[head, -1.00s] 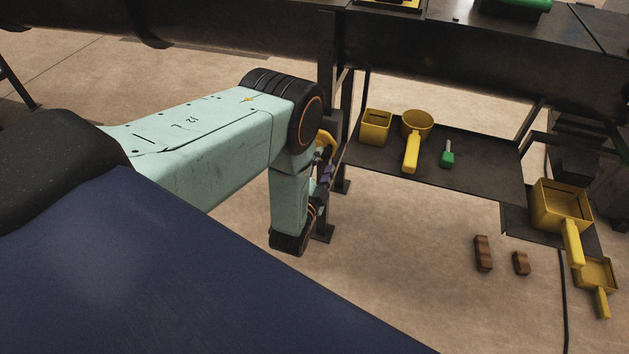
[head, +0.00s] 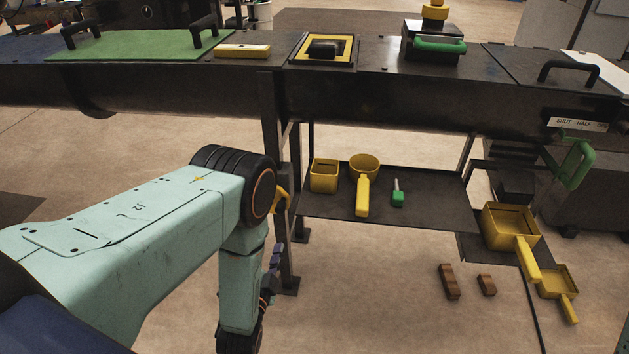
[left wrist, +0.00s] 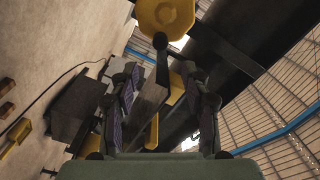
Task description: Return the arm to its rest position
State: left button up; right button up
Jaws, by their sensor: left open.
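My left arm, pale green with a black joint, comes in from the left in the head view and bends down at the joint. My left gripper (head: 271,272) is largely hidden behind the lower link, in front of the bench leg; only bits of its purple-grey pads show. In the left wrist view the left gripper (left wrist: 164,98) has its two fingers spread apart, with nothing seen held between them. Dark structure and yellow parts show beyond the fingers. My right gripper is not in view.
A long dark bench (head: 400,95) crosses the back; its leg (head: 284,200) stands close to my left gripper. A low shelf (head: 430,205) bears yellow containers and a green-handled tool (head: 398,194). A yellow scoop (head: 510,222) and brown blocks (head: 449,281) lie at right. Floor between is clear.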

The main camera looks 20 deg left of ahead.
pick_arm(q)
jog(key=s+d+f+n+g+h+p, duration=0.1)
jog(key=s+d+f+n+g+h, duration=0.2)
jog(key=s+f+n+g, duration=0.75)
jog(key=s+d+r+g+p, duration=0.1)
jog(key=s+r+g, duration=0.15)
jog(key=s, duration=0.65)
jog(key=s+d+r+g+p, duration=0.15)
jog(key=s+g, duration=0.25)
jog(key=s, duration=0.6)
notch_tip(320, 180, up, 7)
jog(key=d+h, duration=0.1)
jog(key=shift+f+m+g+p, duration=0.2)
jog(key=shift+m+g+p, duration=0.1)
jog(key=shift+m+p, duration=0.05)
